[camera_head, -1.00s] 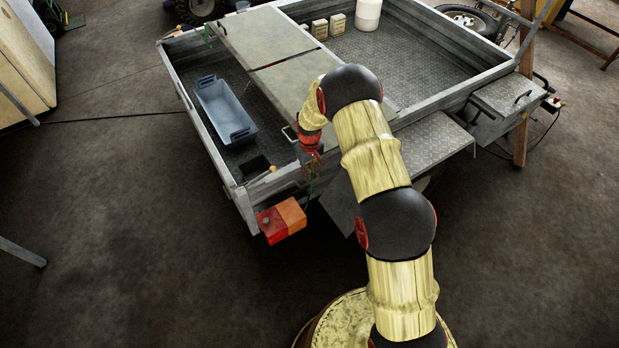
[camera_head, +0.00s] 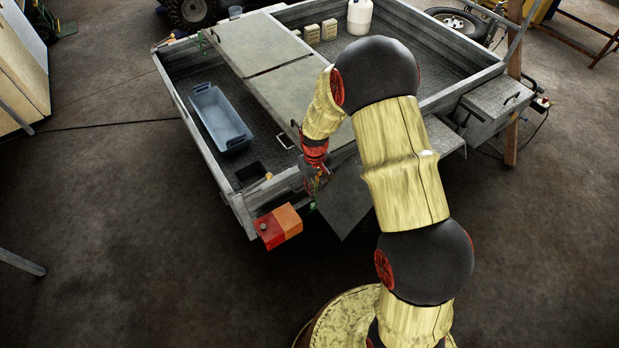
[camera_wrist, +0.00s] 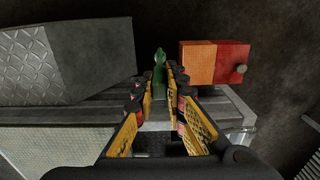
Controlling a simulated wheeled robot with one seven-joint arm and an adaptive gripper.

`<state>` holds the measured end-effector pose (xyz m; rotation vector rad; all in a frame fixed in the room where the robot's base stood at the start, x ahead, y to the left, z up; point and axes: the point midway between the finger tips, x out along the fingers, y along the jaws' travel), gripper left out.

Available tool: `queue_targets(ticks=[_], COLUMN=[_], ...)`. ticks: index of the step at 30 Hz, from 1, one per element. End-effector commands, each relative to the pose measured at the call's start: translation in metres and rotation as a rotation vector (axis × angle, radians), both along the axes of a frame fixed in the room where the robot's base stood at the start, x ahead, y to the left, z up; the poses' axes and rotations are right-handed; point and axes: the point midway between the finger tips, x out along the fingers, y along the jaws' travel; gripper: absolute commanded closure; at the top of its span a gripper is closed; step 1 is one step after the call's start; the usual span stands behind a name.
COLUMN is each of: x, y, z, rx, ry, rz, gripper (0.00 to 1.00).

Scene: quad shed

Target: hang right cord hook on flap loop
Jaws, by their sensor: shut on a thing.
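My gripper (camera_head: 315,172) is at the trailer's near rim, just above and right of the tail lamp. In the wrist view its yellow-padded fingers (camera_wrist: 163,82) are closed on the green cord hook (camera_wrist: 159,64), which sticks out past the fingertips. In the head view only a little green of the hook shows below the fingers. The flap (camera_head: 290,85) is a grey-green panel lying across the trailer. A small metal loop (camera_head: 282,140) shows at its near left edge, apart from the hook. The cord itself is hard to make out.
A red and orange tail lamp (camera_head: 279,226) juts from the near corner; it is close right of the fingers in the wrist view (camera_wrist: 214,63). A blue tray (camera_head: 220,118) lies in the trailer bed. A dark plate (camera_head: 346,202) hangs beside my gripper. A white canister (camera_head: 360,16) stands farther back.

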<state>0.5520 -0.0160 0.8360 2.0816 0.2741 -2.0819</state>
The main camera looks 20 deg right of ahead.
Motion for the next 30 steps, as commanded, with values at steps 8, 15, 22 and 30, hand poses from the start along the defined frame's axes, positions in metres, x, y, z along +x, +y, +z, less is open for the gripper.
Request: queue_targets(ticks=[8,15,22,30], x=[-0.013,0.046,0.115,0.168], y=[0.002,0.013,0.031,0.049], z=[0.012,0.023,0.033,0.038], rx=[0.000,0.000,-0.001,-0.002], ry=[-0.001,-0.001,0.001,0.002], rz=[-0.023,-0.222,-0.489,-0.714], gripper=[1.00,1.00,1.00,1.00])
